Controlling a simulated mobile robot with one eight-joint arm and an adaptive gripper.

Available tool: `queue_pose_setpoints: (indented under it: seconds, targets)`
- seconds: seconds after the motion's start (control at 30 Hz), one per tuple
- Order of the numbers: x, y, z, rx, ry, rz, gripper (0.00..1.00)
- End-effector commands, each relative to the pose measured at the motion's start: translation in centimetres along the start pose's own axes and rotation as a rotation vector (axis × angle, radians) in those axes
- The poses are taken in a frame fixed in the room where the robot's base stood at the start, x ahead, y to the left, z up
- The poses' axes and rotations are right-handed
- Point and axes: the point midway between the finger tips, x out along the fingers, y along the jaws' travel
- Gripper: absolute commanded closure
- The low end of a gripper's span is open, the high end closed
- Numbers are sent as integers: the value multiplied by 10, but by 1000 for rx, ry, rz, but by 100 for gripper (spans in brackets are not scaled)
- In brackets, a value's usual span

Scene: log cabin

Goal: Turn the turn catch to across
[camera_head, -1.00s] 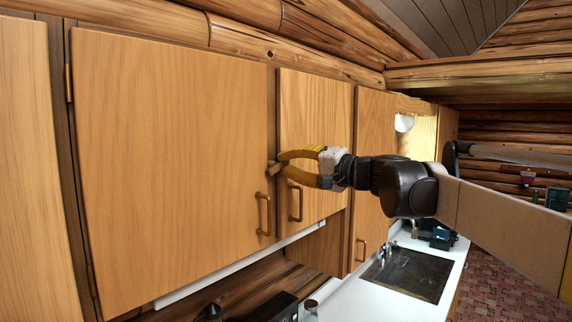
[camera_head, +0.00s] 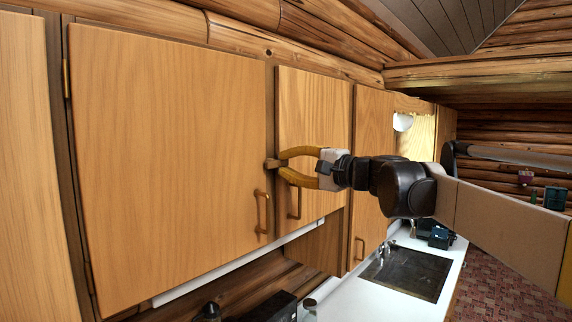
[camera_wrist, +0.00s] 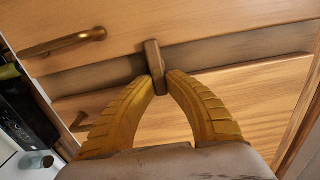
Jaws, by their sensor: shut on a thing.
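The turn catch (camera_head: 272,163) is a small brown wooden block on the strip between two cupboard doors. In the head view it lies about level, with its left end over the edge of the large left door (camera_head: 165,150). In the wrist view the catch (camera_wrist: 153,60) crosses the strip between the doors. My gripper (camera_head: 283,164) has yellow ribbed fingers. Their tips close on the near end of the catch, also seen in the wrist view (camera_wrist: 162,84), and hide part of it. Both doors beside the catch look closed.
Bow handles sit below the catch on the left door (camera_head: 262,212) and the narrower right door (camera_head: 294,203). A counter with a sink (camera_head: 408,272) lies below right. Dark items stand under the cupboards.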

Motion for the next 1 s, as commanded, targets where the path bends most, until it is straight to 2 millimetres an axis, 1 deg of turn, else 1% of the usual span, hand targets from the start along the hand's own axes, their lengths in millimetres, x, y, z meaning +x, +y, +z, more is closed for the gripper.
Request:
queue_pose_setpoints:
  seconds: [0.13,0.17,0.2,0.23,0.5,0.57,0.63,0.77,0.9,1.0]
  targets:
    - [0,-1,0,1,0,-1,100]
    - [0,-1,0,1,0,-1,79]
    - [0,-1,0,1,0,-1,67]
    - [0,0,0,0,0,-1,62]
    - [0,0,0,-1,0,0,62]
    - [-3,0,0,-1,0,0,62]
    - [-9,0,0,-1,1,0,62]
    - [-33,0,0,-1,3,0,62]
    - [-66,0,-1,-1,4,0,62]
    - [-87,0,-1,0,4,0,62]
